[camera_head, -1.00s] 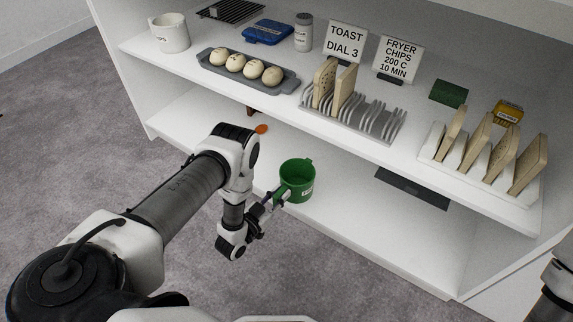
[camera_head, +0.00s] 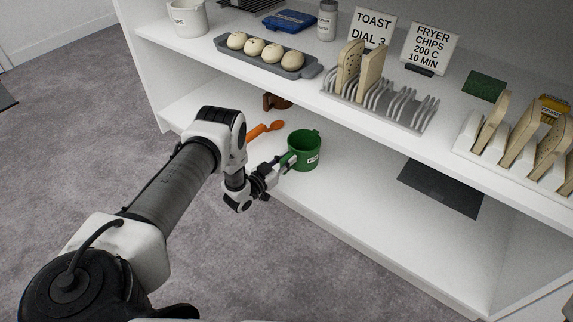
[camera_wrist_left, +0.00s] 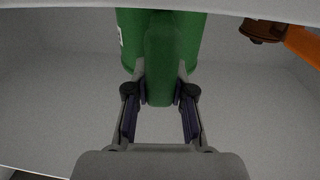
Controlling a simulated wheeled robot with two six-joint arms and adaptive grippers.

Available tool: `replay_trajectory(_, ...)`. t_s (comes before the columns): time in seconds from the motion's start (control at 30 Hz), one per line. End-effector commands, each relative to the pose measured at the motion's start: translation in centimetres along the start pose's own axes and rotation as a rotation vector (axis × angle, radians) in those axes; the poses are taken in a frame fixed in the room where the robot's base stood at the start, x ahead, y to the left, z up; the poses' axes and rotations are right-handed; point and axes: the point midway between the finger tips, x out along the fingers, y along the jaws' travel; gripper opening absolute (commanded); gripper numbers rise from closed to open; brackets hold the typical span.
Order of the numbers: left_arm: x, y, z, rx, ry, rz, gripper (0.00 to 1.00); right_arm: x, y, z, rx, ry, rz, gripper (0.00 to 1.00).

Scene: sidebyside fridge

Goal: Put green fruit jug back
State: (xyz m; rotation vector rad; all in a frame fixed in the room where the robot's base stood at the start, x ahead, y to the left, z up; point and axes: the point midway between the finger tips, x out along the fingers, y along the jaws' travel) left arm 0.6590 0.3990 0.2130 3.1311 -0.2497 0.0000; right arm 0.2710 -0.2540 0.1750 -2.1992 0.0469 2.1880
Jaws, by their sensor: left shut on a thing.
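The green jug (camera_head: 305,151) has a small white label and stands upright by its look, over the lower white shelf (camera_head: 345,215). I cannot tell whether its base touches the shelf. My left gripper (camera_head: 277,165) is shut on the jug's handle, on the jug's near left side. In the left wrist view the green handle (camera_wrist_left: 160,65) sits between the two dark finger pads, and the jug's body is behind it, its upper part cut off. My right gripper is out of view.
An orange utensil (camera_head: 265,131) and a brown object (camera_head: 275,102) are left of the jug. A dark flat panel (camera_head: 440,188) lies right; shelf between is bare.

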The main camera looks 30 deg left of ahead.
Motion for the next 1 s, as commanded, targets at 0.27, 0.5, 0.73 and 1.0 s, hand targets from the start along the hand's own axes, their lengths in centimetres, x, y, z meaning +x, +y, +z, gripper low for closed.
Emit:
replay_trajectory(0.27,-0.1,0.0,0.1,0.0,-0.001,0.0,0.33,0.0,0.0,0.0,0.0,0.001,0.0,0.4)
replay_trajectory(0.5,-0.1,0.0,0.1,0.0,-0.001,0.0,0.48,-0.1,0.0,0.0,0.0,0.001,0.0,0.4)
replay_trajectory(0.73,-1.2,0.0,-0.1,0.0,-0.004,-0.001,0.48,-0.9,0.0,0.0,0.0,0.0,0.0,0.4)
replay_trajectory(1.0,-6.6,0.2,0.1,0.0,-0.004,-0.001,0.48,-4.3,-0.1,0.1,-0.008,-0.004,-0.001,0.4)
